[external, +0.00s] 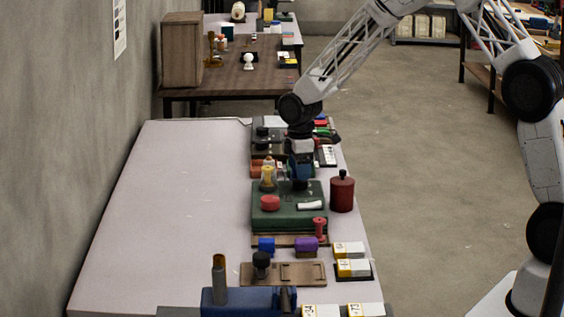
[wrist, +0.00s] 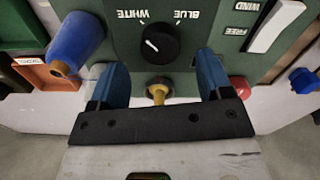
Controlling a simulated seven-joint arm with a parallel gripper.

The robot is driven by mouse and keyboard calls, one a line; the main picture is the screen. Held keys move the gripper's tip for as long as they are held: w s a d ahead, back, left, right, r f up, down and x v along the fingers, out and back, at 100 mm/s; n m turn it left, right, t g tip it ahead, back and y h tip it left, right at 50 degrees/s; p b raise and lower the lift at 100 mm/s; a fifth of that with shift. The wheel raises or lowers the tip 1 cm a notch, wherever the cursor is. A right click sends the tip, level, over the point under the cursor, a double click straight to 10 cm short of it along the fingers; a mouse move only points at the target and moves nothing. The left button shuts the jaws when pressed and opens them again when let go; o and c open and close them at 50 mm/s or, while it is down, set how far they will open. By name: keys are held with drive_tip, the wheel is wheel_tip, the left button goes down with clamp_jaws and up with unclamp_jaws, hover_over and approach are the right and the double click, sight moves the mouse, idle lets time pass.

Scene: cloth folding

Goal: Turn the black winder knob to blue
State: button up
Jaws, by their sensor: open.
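The black winder knob (wrist: 162,45) sits on a green panel (wrist: 222,60) in the wrist view, between the labels WHITE on the left and BLUE on the right, both upside down there. A short white mark shows on the knob's left part; its exact pointing is hard to tell. My gripper (wrist: 161,80) is open, with its blue fingers on either side of the space just below the knob in the picture. I see no finger touching the knob. In the external view my gripper (external: 300,171) is over the green box (external: 264,219); the knob cannot be made out clearly there.
A white switch (wrist: 276,25) is beside the labels WIND and FREE. A blue cylinder (wrist: 76,42) is left of the knob. A dark red canister (external: 342,194) stands right of the box. The table's left side (external: 180,190) is clear.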

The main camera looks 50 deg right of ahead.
sight(300, 184)
drive_tip(key=shift+f, duration=1.65)
drive_tip(key=c, duration=0.9)
